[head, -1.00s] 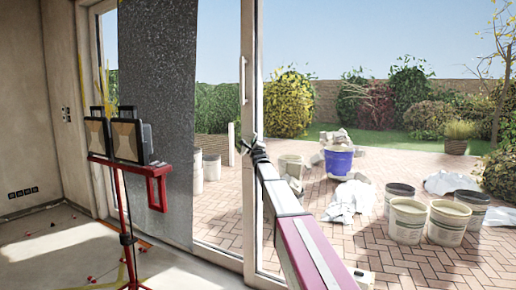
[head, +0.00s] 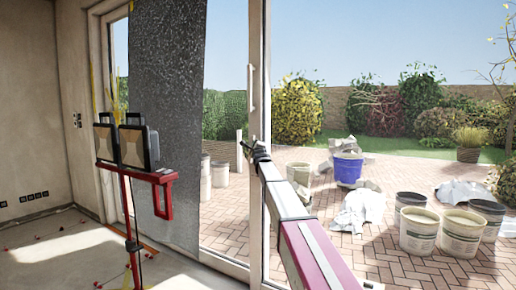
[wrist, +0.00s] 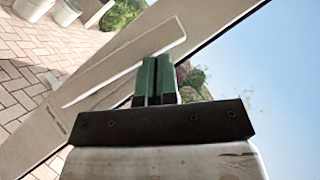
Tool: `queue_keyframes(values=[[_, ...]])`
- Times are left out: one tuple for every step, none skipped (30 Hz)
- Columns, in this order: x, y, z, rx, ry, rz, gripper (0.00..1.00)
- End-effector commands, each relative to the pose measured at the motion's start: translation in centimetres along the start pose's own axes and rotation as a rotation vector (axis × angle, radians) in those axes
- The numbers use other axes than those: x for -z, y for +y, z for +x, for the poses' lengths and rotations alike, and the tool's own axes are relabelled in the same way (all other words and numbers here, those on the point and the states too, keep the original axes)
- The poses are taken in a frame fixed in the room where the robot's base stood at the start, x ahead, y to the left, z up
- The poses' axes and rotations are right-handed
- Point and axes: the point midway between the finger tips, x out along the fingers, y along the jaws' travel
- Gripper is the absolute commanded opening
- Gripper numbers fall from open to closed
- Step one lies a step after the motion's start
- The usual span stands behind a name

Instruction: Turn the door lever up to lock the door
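The door lever (head: 251,88) is a slim pale handle on the glass door's frame. It stands upright along the frame in the head view. In the wrist view the lever (wrist: 122,62) is a long white bar crossing diagonally behind my fingers. My gripper (head: 258,150) is below the lever's lower end in the head view, with a visible gap between them. In the wrist view my gripper (wrist: 155,72) has its two green-and-black fingers together, with only a thin dark line between them and nothing seen held. Which end of the lever pivots is unclear.
A red stand (head: 135,172) with two work lamps is at left, before a speckled grey panel (head: 165,110). Outside, beyond the glass door, are several buckets, including a blue bucket (head: 348,170), white sheeting (head: 358,212) and brick paving. Small red pieces lie on the left floor.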

Motion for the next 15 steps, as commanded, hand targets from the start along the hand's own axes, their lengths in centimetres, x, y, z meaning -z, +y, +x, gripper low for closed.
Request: queue_keyframes(values=[[-0.20,-0.08,0.30,0.001,-0.001,0.000,0.00],[-0.28,-0.10,0.38,0.001,-0.001,0.000,0.00],[-0.38,-0.12,0.47,0.001,-0.001,0.001,0.00],[-0.46,-0.14,0.54,0.001,-0.001,0.002,0.00],[-0.52,-0.15,0.60,0.001,-0.001,0.002,0.00],[-0.60,-0.16,0.67,0.001,0.000,0.002,0.00],[-0.65,-0.17,0.71,0.001,0.000,0.001,0.00],[-0.70,-0.17,0.75,0.001,0.000,0.001,0.00],[-0.75,-0.17,0.80,0.001,0.000,0.001,0.00],[-0.79,-0.18,0.83,0.001,-0.001,0.000,0.00],[-0.83,-0.18,0.86,0.001,-0.001,0.000,0.00],[-0.87,-0.18,0.90,0.001,-0.001,0.000,0.00],[-0.90,-0.19,0.93,0.001,-0.001,0.000,0.00],[-0.93,-0.19,0.96,0.001,-0.001,0.000,0.00],[-0.97,-0.19,0.99,0.002,-0.001,0.000,0.00]])
